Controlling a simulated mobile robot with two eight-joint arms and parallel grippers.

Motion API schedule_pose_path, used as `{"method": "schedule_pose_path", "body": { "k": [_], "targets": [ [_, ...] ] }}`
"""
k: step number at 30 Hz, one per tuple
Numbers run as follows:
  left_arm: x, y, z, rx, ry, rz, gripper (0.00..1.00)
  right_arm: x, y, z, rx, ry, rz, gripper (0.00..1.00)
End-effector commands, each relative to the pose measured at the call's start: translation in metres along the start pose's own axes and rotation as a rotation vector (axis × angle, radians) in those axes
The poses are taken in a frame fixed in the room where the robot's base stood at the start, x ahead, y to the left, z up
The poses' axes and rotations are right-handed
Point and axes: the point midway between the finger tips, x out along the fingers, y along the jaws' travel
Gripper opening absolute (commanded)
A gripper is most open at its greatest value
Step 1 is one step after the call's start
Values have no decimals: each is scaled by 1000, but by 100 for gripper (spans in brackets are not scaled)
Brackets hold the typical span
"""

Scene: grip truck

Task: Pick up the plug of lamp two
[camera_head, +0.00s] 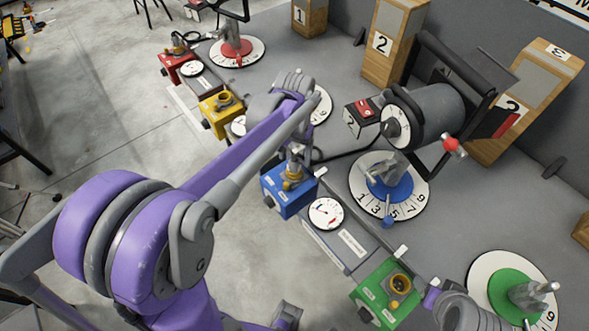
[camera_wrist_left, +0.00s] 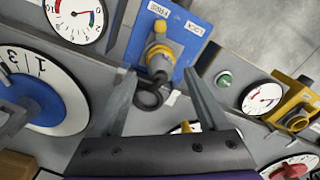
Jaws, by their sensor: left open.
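Lamp two (camera_head: 425,112) is the large dark lamp at right, above the blue dial (camera_head: 388,178). The blue socket box (camera_head: 287,192) stands in front of it, and its grey plug sits upright in the yellow socket (camera_head: 292,183). In the left wrist view the plug (camera_wrist_left: 158,66) and its dark cable loop (camera_wrist_left: 148,98) show at the blue box (camera_wrist_left: 180,28). My left gripper (camera_wrist_left: 160,76) is open, its fingers apart on either side of the plug and loop. In the head view my left forearm and wrist partly hide the gripper. My right gripper's fingers do not show.
A yellow box (camera_head: 221,112) and a red box (camera_head: 181,68) stand farther back left, a green box (camera_head: 386,294) nearer at right. A gauge panel (camera_head: 340,235) lies between the blue and green boxes. Numbered wooden blocks (camera_head: 394,40) line the back wall.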

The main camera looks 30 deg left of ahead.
Motion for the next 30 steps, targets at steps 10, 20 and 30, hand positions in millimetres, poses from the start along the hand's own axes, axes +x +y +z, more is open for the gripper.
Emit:
{"method": "schedule_pose_path", "body": {
  "k": [10, 20, 30],
  "targets": [
    [38, -1, 1, 0, 0, 0, 76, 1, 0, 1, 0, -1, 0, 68],
    [38, -1, 1, 0, 0, 0, 49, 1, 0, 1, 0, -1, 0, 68],
    [37, -1, 1, 0, 0, 0, 0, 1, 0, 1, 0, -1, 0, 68]
  ]
}}
